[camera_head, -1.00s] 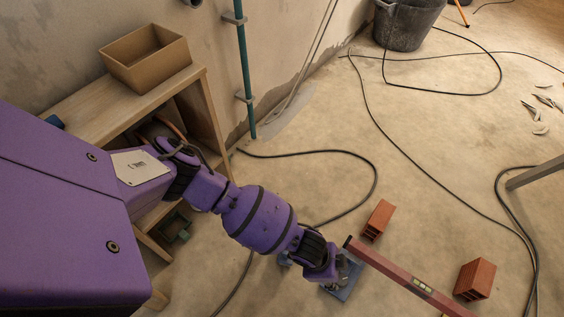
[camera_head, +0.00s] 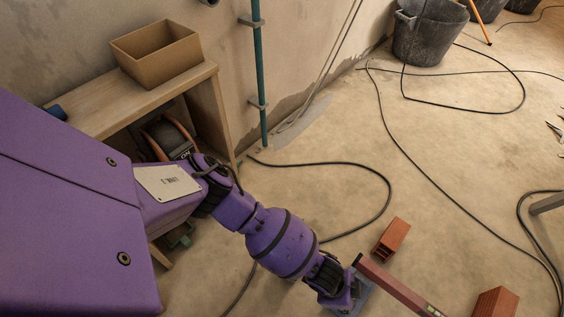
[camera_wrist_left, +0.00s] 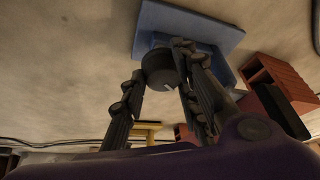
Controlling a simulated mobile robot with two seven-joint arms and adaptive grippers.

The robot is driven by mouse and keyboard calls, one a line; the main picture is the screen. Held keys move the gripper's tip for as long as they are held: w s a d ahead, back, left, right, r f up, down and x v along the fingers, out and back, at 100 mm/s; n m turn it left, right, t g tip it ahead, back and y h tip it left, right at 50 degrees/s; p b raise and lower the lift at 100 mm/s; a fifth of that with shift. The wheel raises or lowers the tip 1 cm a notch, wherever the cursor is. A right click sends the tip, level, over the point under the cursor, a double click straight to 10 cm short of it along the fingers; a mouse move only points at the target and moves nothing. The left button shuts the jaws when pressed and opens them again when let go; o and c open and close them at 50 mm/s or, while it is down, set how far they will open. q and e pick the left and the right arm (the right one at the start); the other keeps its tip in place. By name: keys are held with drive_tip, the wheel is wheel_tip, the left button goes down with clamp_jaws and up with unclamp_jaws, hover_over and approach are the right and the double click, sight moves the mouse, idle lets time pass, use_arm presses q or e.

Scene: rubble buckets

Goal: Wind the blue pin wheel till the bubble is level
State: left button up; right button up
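In the left wrist view a dark round knob (camera_wrist_left: 160,68) with a pale mark stands against a blue plate (camera_wrist_left: 185,18); no separate blue wheel can be made out. The two fingers of my left gripper (camera_wrist_left: 161,62) stand on either side of this knob, close to it; whether both touch it is unclear. In the head view my wrist hides the knob, and a bit of the blue plate (camera_head: 366,291) shows beside it. A red-brown beam (camera_head: 393,284) runs down to the right, its vial (camera_head: 432,310) at the bottom edge; the bubble cannot be read. My right gripper is out of view.
Hollow bricks lie beside the beam, one behind it (camera_head: 391,238) and one at the lower right (camera_head: 495,302). Dark cables (camera_head: 385,190) loop over the floor. A wooden shelf (camera_head: 120,105) with a cardboard box (camera_head: 157,50) stands left by the wall. Black buckets (camera_head: 418,35) stand far back.

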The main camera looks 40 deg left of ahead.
use_arm(q)
drive_tip(key=shift+d+r, duration=0.1)
drive_tip(key=shift+d, duration=0.1)
drive_tip(key=c, duration=0.4)
drive_tip(key=shift+s+m+g+h, duration=0.1)
drive_tip(key=shift+m+g+h, duration=0.25)
drive_tip(key=shift+m, duration=0.75)
drive_tip(key=shift+c, duration=0.3)
drive_tip(key=o, duration=1.1)
drive_tip(key=shift+d, duration=0.1)
drive_tip(key=shift+c, duration=0.2)
drive_tip(key=shift+a+r, duration=0.15)
drive_tip(key=shift+a, duration=0.05)
drive_tip(key=v, duration=1.1)
drive_tip(key=shift+r, duration=0.35)
drive_tip(key=shift+s, duration=0.1)
